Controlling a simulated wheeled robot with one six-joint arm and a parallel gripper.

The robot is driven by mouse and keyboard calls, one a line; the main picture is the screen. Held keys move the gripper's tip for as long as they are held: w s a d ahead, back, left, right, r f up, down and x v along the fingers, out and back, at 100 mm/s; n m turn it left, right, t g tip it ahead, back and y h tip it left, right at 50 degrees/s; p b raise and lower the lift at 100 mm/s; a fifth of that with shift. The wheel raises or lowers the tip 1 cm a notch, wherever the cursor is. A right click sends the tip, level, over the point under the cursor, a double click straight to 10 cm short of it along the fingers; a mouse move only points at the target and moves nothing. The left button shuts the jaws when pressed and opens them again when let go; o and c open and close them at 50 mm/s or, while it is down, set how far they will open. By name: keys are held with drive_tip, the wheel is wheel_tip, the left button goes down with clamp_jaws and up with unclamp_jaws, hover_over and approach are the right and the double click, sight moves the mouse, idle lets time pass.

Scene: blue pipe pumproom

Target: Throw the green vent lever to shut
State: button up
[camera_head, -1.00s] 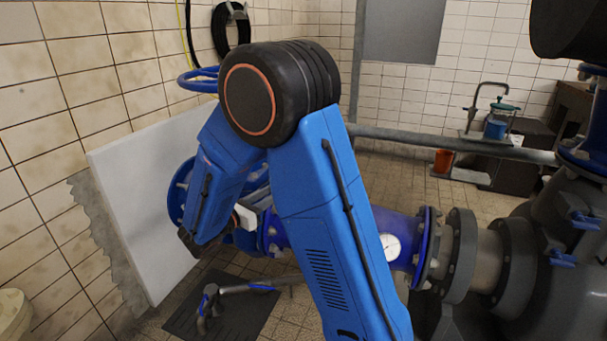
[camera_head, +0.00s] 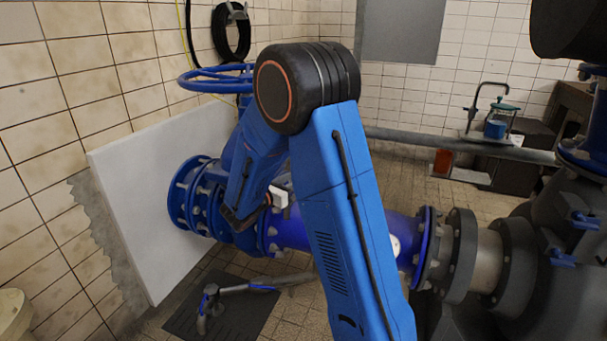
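I cannot make out a green vent lever in this view; my blue arm covers part of the pipework where it could be hidden. The blue pipe (camera_head: 290,234) runs from the white wall panel to the right, with a flanged blue valve body (camera_head: 205,200) at its left end. My gripper (camera_head: 240,220) is low at the end of my forearm, in front of the valve body in the picture. Its fingers are not clear, so I cannot tell whether they are open, or whether they touch anything.
A blue handwheel (camera_head: 215,78) stands behind my arm. A pressure gauge (camera_head: 395,246) on the pipe is mostly covered by my arm. A grey hose piece with blue parts (camera_head: 238,288) lies over a dark floor mat (camera_head: 185,322).

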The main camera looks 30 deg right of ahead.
drive_tip(key=shift+x, duration=2.15)
clamp_jaws()
